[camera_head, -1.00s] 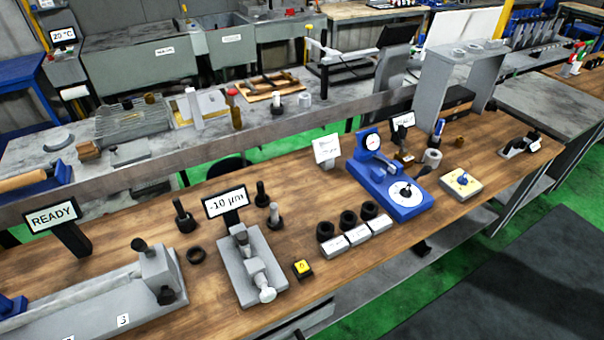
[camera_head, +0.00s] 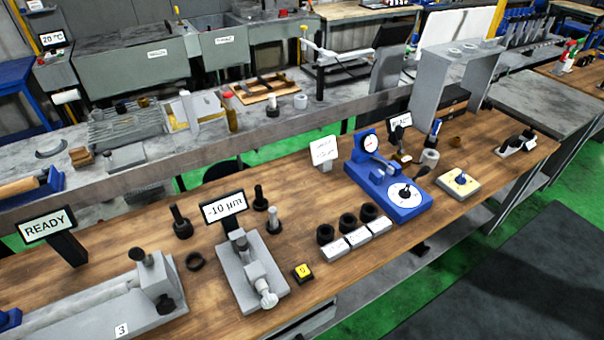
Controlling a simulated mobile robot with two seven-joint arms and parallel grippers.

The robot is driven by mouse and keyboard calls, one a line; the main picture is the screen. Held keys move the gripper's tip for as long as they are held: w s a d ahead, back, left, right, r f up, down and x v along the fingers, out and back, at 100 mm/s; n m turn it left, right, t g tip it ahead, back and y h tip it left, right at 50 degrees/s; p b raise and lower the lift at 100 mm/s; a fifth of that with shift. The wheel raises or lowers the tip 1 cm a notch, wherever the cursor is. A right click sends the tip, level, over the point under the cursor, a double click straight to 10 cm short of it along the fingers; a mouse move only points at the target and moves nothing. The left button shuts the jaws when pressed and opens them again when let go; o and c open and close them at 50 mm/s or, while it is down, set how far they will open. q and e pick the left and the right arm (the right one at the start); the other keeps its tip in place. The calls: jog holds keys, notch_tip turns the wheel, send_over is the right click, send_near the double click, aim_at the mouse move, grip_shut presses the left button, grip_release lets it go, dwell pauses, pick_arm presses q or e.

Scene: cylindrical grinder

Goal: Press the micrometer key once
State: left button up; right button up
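The likely micrometer key is a small black block with a yellow top (camera_head: 303,272) on the wooden bench, just right of the micrometer. The micrometer stand (camera_head: 253,272) is a grey base with a grey spindle and a light round knob at its front. Behind it a display (camera_head: 223,207) reads "-10 µm". Nothing covers the key. Neither of my grippers shows in the head view.
A grey fixture (camera_head: 110,303) and a "READY" display (camera_head: 47,225) stand at the left. Bench front edge is clear near the key.

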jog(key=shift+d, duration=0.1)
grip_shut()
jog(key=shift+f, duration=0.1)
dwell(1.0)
